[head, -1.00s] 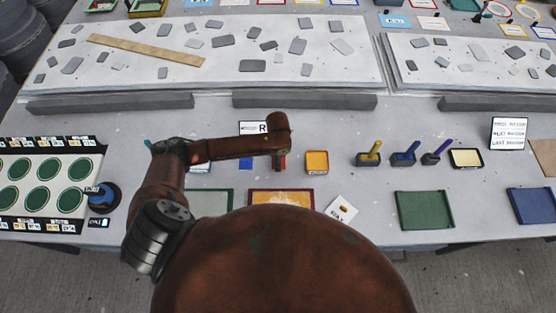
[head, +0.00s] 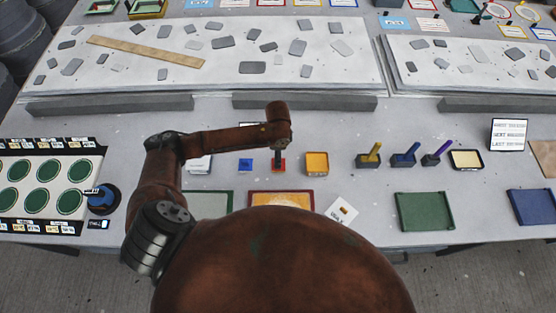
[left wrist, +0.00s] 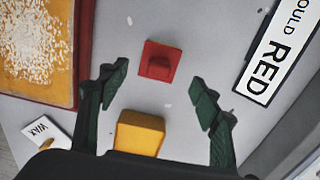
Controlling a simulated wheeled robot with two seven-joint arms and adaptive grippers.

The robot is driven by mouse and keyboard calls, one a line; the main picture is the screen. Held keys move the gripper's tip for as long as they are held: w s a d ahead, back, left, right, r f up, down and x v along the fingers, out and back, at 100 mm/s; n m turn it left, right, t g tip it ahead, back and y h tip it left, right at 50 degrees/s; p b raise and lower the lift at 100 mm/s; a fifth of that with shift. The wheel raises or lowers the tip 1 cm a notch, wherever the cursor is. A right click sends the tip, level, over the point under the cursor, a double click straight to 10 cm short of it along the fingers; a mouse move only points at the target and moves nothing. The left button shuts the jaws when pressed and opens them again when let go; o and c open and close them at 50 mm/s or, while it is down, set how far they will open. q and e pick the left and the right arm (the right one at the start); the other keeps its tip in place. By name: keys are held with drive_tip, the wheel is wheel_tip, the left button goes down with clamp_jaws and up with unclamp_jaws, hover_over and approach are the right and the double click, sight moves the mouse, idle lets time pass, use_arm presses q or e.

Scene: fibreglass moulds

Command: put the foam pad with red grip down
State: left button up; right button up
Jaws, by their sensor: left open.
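The foam pad with red grip (head: 279,167) sits on the table below the end of my left arm in the head view. In the left wrist view the red pad (left wrist: 160,61) lies flat with its raised red grip on top. It is apart from the fingers, just beyond their tips. My left gripper (left wrist: 160,90) is open with nothing held between its dark green fingers. In the head view the arm's end partly covers the gripper and pad. My right gripper is not in view.
A yellow block (head: 317,163) stands right of the red pad and a blue pad (head: 245,165) left of it. A framed yellow tray (left wrist: 38,45) and a card reading "RED" (left wrist: 272,68) flank the pad. Handled tools (head: 369,155) stand further right.

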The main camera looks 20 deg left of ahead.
use_arm(q)
wheel_tip(320, 180, up, 6)
idle(0.7)
